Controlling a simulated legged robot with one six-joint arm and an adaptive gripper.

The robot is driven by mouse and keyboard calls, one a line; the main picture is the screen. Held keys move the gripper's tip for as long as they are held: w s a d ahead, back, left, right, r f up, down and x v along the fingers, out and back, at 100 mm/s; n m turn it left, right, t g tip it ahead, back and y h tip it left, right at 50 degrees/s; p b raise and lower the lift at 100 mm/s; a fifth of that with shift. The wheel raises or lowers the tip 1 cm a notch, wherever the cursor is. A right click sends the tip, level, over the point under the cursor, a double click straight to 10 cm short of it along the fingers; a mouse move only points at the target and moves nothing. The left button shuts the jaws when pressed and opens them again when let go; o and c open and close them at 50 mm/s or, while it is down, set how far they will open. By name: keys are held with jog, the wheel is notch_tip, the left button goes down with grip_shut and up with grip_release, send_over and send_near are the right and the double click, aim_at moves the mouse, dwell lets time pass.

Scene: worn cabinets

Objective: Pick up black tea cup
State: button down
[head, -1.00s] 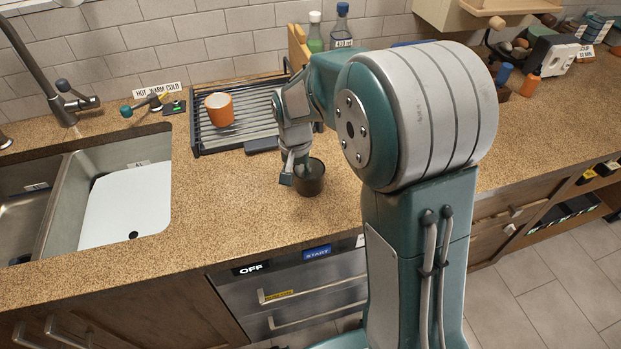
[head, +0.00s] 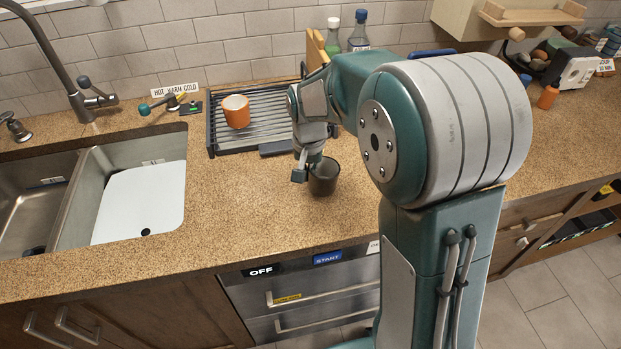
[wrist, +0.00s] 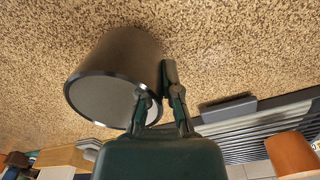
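The black tea cup (head: 323,180) stands upright on the counter, in front of the dish rack. In the wrist view the cup (wrist: 118,62) shows its round rim and grey inside. My gripper (head: 308,175) points down at the cup's left edge. In the wrist view my gripper (wrist: 160,92) has one finger inside the rim and the other along the outer wall. The fingers lean together with the cup wall between them. The inner fingertip is partly hidden. I see no gap between the cup and the counter.
A dish rack (head: 222,136) with an orange cup (head: 236,112) stands behind. A double sink (head: 171,218) is at left. Green (head: 333,36) and blue (head: 359,38) bottles stand by the wall. The counter (head: 235,205) left of the cup is clear.

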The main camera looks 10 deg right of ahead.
jog(key=s+a+r, duration=0.3)
jog(key=s+r, duration=0.8)
jog(key=s, duration=0.3)
notch_tip(320, 180, up, 20)
dwell(0.8)
jog(key=shift+d+r, duration=0.1)
